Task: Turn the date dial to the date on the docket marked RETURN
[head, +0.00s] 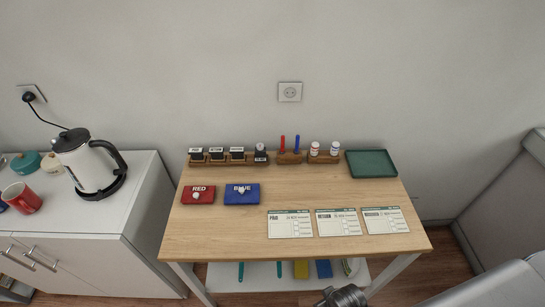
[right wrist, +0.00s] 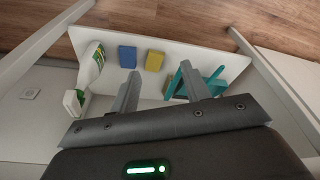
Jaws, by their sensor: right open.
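A small dark stamp with a round top (head: 261,154), apparently the date dial, stands at the right end of the wooden stamp rack. Its set date is too small to read. Three white dockets lie side by side at the counter's front right: left (head: 290,224), middle (head: 338,222) and right (head: 384,220). My right gripper (right wrist: 160,88) is open and empty in the right wrist view, facing the lower shelf. My left gripper is out of view.
Three stamps (head: 216,155), a red pad (head: 198,195), a blue pad (head: 241,194), two pens (head: 290,144), two bottles (head: 324,149) and a green tray (head: 371,164) are on the counter. The lower shelf holds sponges (right wrist: 154,61) and a spray bottle (right wrist: 90,70). The counter's middle is clear.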

